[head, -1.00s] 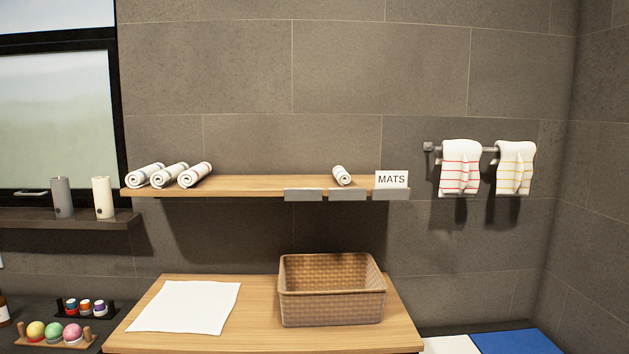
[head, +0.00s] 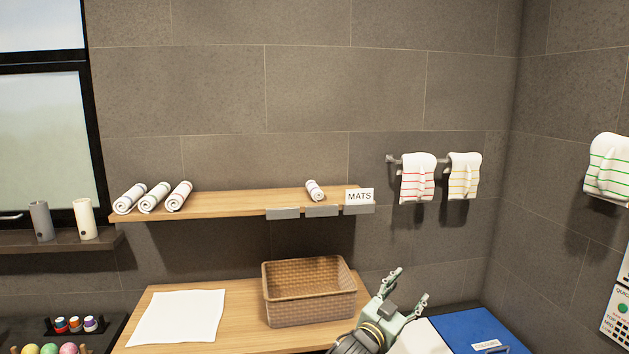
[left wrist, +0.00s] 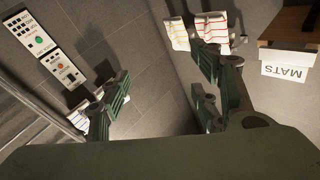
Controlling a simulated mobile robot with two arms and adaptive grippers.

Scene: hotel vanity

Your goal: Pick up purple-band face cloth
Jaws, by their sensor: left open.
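A small rolled white cloth (head: 314,190) lies alone toward the right end of the wooden shelf (head: 245,202). Its band looks dark and purplish, but it is too small to be sure of the colour. Three larger white rolls (head: 154,197) lie side by side at the shelf's left end; their band colours are hard to tell. My left gripper (head: 408,287) is open and empty, low in front of the wall, right of the basket and below the shelf, well apart from the small roll. Its spread fingers also show in the left wrist view (left wrist: 160,95). My right gripper is not in view.
A wicker basket (head: 308,310) and a flat white cloth (head: 178,317) are on the wooden counter. A MATS sign (head: 359,196) stands right of the small roll. Striped towels (head: 418,178) hang on a wall rail. A blue lid (head: 476,332) is at lower right.

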